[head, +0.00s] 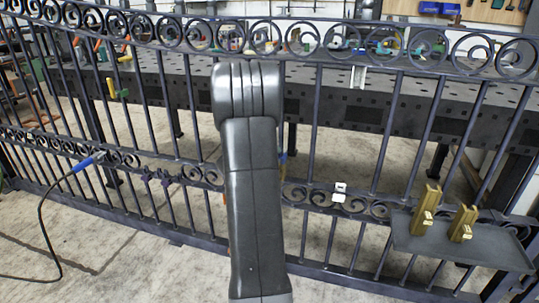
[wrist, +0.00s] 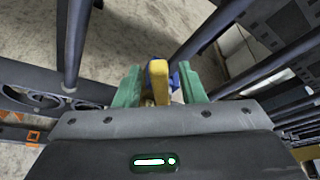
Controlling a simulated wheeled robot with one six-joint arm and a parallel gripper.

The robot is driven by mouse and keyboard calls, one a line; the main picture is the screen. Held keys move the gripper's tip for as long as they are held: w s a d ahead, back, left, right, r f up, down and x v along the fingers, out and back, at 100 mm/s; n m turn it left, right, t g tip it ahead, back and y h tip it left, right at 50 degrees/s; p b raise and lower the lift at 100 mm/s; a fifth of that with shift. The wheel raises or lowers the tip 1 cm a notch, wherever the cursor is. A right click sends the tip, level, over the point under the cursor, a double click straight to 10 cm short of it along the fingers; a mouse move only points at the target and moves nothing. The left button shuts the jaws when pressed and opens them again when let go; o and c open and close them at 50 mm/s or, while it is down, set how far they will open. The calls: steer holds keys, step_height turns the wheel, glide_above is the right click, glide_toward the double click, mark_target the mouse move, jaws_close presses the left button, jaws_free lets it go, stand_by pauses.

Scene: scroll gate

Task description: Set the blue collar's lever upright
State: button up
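The blue collar (wrist: 174,80) shows partly in the wrist view, behind its yellow lever (wrist: 160,82). The lever stands between the two green fingers of my gripper (wrist: 160,90). The fingers are apart, with a narrow gap visible on each side of the lever, so my gripper looks open around it. In the head view my own arm hides the gripper and most of the collar. Only a small blue and yellow bit (head: 283,160) shows just right of the arm. The lever's exact tilt cannot be told from these views.
The dark scroll gate (head: 312,200) spans the head view. A grey tray (head: 470,250) at the right holds two brass-coloured pieces (head: 428,205). A blue-ended tool (head: 88,162) with a black cable is at the left. A dark perforated table (head: 300,105) stands behind.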

steer(key=p+v, duration=0.3)
steer(key=v, duration=1)
steer(key=shift+s+a+p, duration=0.2)
steer(key=shift+s+p, duration=0.15)
steer(key=shift+p, duration=0.05)
steer(key=shift+r, duration=0.15)
